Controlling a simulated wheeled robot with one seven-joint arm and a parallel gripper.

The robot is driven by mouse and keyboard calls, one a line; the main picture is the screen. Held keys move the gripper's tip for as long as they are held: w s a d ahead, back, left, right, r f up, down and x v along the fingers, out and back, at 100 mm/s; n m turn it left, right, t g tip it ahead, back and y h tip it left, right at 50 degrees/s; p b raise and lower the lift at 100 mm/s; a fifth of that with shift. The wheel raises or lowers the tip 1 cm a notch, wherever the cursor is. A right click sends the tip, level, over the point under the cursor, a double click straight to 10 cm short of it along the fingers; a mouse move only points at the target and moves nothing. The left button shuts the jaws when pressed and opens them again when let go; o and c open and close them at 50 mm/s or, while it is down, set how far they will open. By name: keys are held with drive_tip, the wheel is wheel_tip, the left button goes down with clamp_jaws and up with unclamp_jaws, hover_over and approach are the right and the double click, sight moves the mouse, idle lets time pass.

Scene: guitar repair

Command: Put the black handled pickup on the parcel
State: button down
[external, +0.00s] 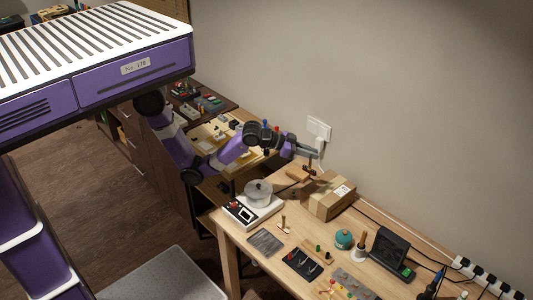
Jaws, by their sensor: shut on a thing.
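The parcel (322,202) is a brown cardboard box with a white label, standing at the back of the wooden table by the wall. My gripper (314,157) is above the parcel's far left part, at the end of my purple and dark arm. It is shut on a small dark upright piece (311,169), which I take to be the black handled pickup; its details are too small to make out. A brown wooden-looking piece (298,174) shows just left of it, and I cannot tell whether the two are joined. Contact with the parcel cannot be told.
A white scale (240,214) with a clear bowl (258,192) stands left of the parcel. A teal pot (343,239), a white-based tool (360,247) and a dark screen device (391,250) stand to the right. Small tools lie in front. A wall socket (319,128) is behind.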

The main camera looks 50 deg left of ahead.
drive_tip(key=w+d+r, duration=0.2)
drive_tip(key=w+r, duration=0.6)
drive_tip(key=w, duration=0.1)
drive_tip(key=shift+m+g, duration=0.3)
drive_tip(key=shift+w+d+f+p, duration=0.1)
drive_tip(key=shift+f+p, duration=0.3)
drive_tip(key=shift+f, duration=3.35)
drive_tip(key=shift+s+d+f+p, duration=0.15)
drive_tip(key=shift+f+p, duration=0.25)
drive_tip(key=shift+f, duration=3.35)
drive_tip(key=shift+w+d+f+p, duration=0.15)
drive_tip(key=shift+f+p, duration=0.25)
drive_tip(key=shift+f, duration=3.35)
drive_tip(key=shift+f, duration=0.15)
drive_tip(key=c, duration=1.4)
unclamp_jaws()
